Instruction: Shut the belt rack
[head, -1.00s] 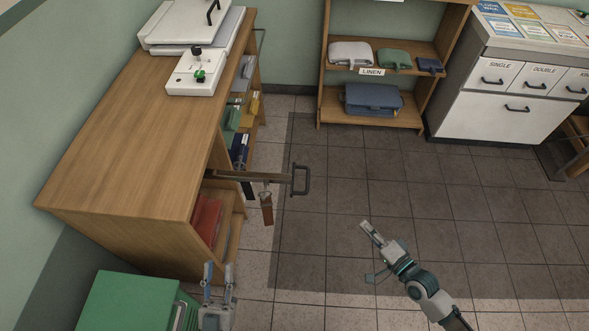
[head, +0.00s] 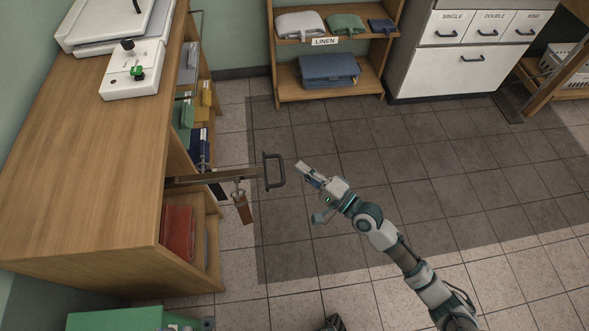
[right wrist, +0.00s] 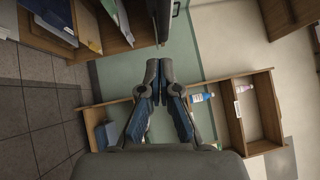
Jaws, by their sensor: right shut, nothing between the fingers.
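The belt rack (head: 215,180) is a wooden rail pulled out from the side of the wooden cabinet (head: 85,150). A dark D-shaped handle (head: 275,170) is at its outer end, and a brown belt (head: 242,207) hangs under it. My right gripper (head: 299,166) is shut and empty, just right of the handle with a small gap visible in the head view. Its closed fingers also show in the right wrist view (right wrist: 158,70). I cannot clearly make out the handle in the right wrist view. My left gripper is not clearly visible.
A green box (head: 115,320) stands at the cabinet's near end. A linen shelf (head: 330,90) and a white drawer unit (head: 465,70) stand at the back. The tiled floor right of the rack is clear apart from my arm.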

